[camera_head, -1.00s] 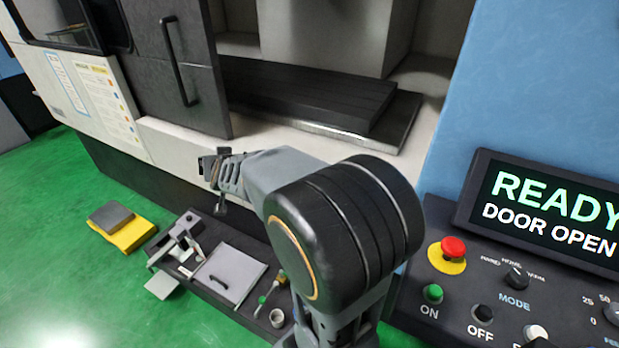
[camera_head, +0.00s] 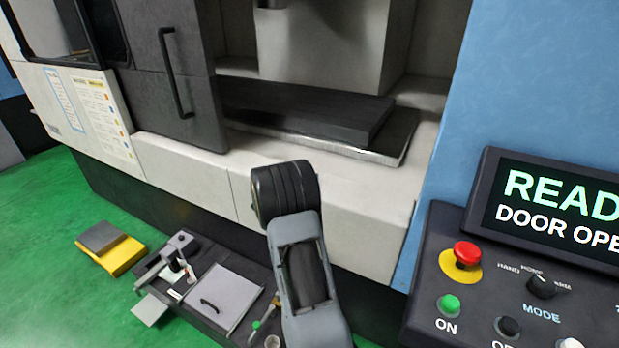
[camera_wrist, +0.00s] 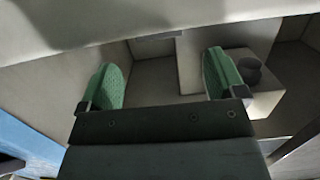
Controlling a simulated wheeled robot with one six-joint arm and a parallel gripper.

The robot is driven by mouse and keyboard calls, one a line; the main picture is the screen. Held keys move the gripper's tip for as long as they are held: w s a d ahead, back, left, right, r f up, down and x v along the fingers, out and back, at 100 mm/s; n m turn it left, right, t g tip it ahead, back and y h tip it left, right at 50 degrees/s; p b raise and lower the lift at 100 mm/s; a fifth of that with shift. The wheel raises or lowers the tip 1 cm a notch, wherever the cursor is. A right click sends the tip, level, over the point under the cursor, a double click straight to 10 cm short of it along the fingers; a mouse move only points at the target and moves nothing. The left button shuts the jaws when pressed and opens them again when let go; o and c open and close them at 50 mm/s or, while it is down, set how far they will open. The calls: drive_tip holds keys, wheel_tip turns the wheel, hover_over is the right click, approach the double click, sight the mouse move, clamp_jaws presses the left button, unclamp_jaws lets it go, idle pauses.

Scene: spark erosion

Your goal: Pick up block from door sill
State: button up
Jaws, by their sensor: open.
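The door sill (camera_head: 350,190) is the pale ledge under the machine's open doorway in the head view. I cannot make out a separate block on its visible part; my arm covers a piece of it. My gripper is hidden behind my arm in the head view. In the wrist view my gripper (camera_wrist: 163,82) is open, its two green finger pads apart with nothing between them. Beyond the pads are pale walls and, behind the right finger, a pale box (camera_wrist: 265,98) with a dark round piece (camera_wrist: 250,70). I cannot tell whether either is the block.
A dark slab (camera_head: 300,110) lies inside the machine. The dark sliding door (camera_head: 170,70) stands left of the opening. A tool tray (camera_head: 215,325) is on the floor below, beside a yellow item (camera_head: 122,258). The control console (camera_head: 450,270) is at right.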

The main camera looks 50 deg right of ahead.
drive_tip(key=shift+p+x, duration=0.55)
drive_tip(key=shift+x, duration=2.7)
drive_tip(key=shift+c, duration=0.5)
drive_tip(key=c, duration=1.2)
drive_tip(key=shift+c, duration=0.8)
drive_tip(key=shift+r, duration=0.15)
